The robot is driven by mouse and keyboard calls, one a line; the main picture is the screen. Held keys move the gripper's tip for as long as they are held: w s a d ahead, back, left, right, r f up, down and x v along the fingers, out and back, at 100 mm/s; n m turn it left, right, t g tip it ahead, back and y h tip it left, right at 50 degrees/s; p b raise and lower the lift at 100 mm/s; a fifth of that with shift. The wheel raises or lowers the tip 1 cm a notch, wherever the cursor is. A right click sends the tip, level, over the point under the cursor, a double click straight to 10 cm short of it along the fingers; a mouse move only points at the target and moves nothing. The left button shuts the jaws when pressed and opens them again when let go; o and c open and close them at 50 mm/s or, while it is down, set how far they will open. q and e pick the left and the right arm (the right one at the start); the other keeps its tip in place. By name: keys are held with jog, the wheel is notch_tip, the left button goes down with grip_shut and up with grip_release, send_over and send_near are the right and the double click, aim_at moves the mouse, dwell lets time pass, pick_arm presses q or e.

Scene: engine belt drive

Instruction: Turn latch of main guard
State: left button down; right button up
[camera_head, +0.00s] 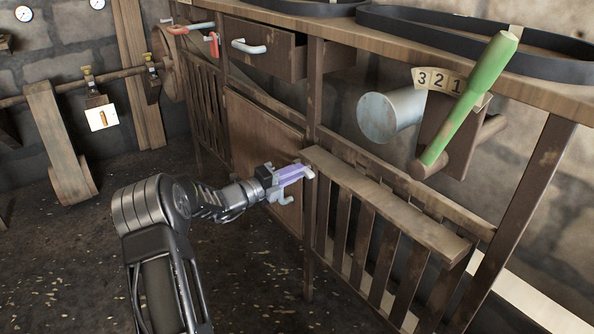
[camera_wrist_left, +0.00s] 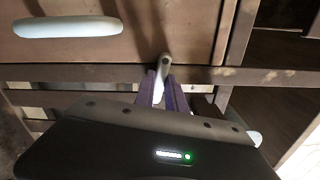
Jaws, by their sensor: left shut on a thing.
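The main guard seems to be the brown wooden panel (camera_head: 258,125) in the lower frame; it fills the upper part of the left wrist view (camera_wrist_left: 140,45). A small grey latch (camera_wrist_left: 165,62) sits at the panel's edge beside the frame bar. My left gripper (camera_head: 297,174) is at the panel's right edge, its purple fingers shut on the latch; in the left wrist view the fingers (camera_wrist_left: 161,88) close around the latch's lower end. A pale grey handle (camera_wrist_left: 67,27) is on the panel, apart from the fingers. My right gripper is not in view.
A slatted gate (camera_head: 375,235) stands right of the panel. Above it are a green lever (camera_head: 475,90), a number plate (camera_head: 438,80) and a grey cylinder (camera_head: 388,115). A drawer (camera_head: 262,50) is above the panel. Open floor (camera_head: 265,290) lies below my gripper.

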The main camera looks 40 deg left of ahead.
pick_arm(q)
jog(key=shift+f+m+b, duration=0.1)
jog(key=shift+m+b, duration=1.55)
jog(key=shift+m, duration=6.15)
jog(key=c, duration=1.4)
grip_release()
jog(key=p+v, duration=0.2)
jog(key=v, duration=0.6)
